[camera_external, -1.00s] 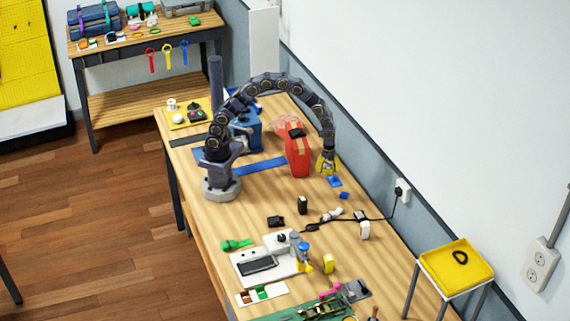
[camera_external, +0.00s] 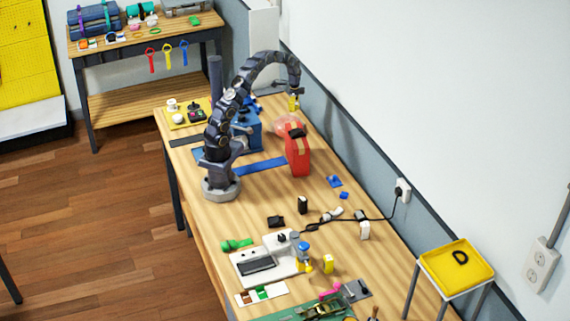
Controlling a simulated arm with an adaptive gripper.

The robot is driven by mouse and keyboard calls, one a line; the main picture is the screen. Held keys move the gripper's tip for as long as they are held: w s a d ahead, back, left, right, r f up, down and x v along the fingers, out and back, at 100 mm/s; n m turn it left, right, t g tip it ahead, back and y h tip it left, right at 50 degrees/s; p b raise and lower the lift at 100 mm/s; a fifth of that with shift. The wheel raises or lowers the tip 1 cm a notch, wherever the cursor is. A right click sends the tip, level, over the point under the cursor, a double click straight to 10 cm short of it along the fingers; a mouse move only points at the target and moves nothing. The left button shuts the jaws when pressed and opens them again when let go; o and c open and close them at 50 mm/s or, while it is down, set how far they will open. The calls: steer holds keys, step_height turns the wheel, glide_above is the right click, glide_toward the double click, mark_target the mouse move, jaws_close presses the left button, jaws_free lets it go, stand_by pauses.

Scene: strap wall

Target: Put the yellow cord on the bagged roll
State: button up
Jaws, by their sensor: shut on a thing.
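My gripper (camera_external: 293,101) is near the wall, above the far end of the long wooden bench. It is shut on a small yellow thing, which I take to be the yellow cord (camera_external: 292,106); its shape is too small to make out. A pinkish, clear-looking bundle (camera_external: 282,124), likely the bagged roll, sits on the bench behind the red case. My gripper is above and slightly right of it in the picture, apart from it. The red case partly hides the bundle.
The red case (camera_external: 298,156) with a tan strap stands in front of the bundle. A blue device (camera_external: 247,132) is to the left. Small blue pieces (camera_external: 334,181) lie on clear wood to the right. A black cable (camera_external: 375,217) runs to the wall socket.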

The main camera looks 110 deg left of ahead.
steer(key=s+a, duration=0.1)
steer(key=s, duration=0.2)
glide_above(288, 121)
steer(key=shift+n, duration=0.4)
step_height(288, 121, down, 4)
steer(key=shift+d+f, duration=0.1)
steer(key=shift+f, duration=1.9)
steer(key=shift+w+f, duration=0.1)
steer(key=shift+f, duration=0.05)
steer(key=o, duration=1.1)
step_height(288, 121, up, 12)
steer(key=shift+r, duration=0.2)
